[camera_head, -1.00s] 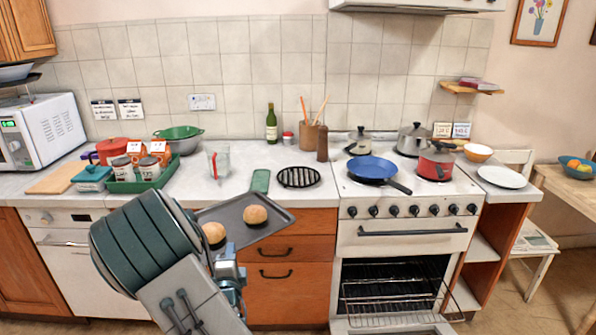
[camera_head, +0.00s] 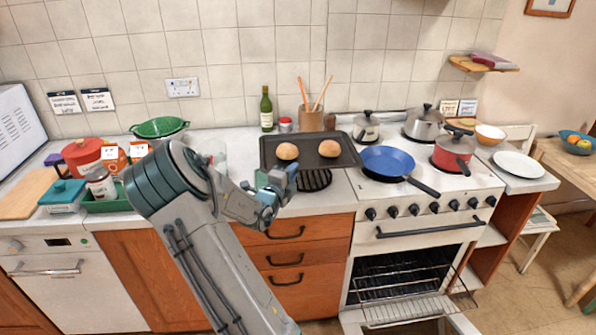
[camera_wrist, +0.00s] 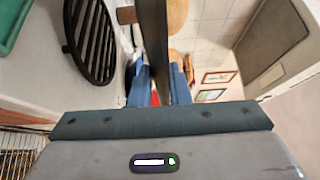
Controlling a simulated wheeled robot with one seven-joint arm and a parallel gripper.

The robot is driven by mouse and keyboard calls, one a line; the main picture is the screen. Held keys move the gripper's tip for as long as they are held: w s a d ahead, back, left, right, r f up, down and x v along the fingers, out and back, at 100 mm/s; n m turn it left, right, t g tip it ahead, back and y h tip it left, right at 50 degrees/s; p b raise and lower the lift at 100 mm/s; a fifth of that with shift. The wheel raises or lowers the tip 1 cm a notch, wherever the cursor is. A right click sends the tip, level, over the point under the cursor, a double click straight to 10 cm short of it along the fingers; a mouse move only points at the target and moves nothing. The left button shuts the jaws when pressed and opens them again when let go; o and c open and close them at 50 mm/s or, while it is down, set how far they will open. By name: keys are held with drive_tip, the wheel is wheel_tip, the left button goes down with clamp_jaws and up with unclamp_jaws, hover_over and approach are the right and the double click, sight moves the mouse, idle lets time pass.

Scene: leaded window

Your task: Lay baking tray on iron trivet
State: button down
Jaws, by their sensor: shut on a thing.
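The dark baking tray (camera_head: 263,152) carries two round buns, one left (camera_head: 287,151) and one right (camera_head: 329,148). My gripper (camera_head: 285,178) is shut on the tray's near edge and holds it above the worktop. In the wrist view the tray (camera_wrist: 153,45) shows edge-on between the two blue fingers (camera_wrist: 156,88). The black iron trivet (camera_head: 314,181) lies on the worktop below the tray's near side, partly hidden by the tray. It also shows in the wrist view (camera_wrist: 92,38), apart from the tray.
Right of the tray, a blue frying pan (camera_head: 387,161) sits on the stove, close to the tray's right end. A pot of wooden utensils (camera_head: 311,120) and a bottle (camera_head: 266,110) stand behind. The oven door (camera_head: 410,318) hangs open. A green colander (camera_head: 160,128) stands left.

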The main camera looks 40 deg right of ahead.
drive_tip(key=p, duration=0.1)
hover_over(294, 205)
wheel_tip(294, 205, down, 5)
drive_tip(key=shift+w+d+r, duration=0.1)
drive_tip(key=shift+r, duration=0.05)
drive_tip(key=shift+f+p, duration=0.75)
drive_tip(key=shift+f, duration=1.85)
drive_tip(key=c, duration=1.6)
unclamp_jaws()
drive_tip(key=shift+c, duration=0.2)
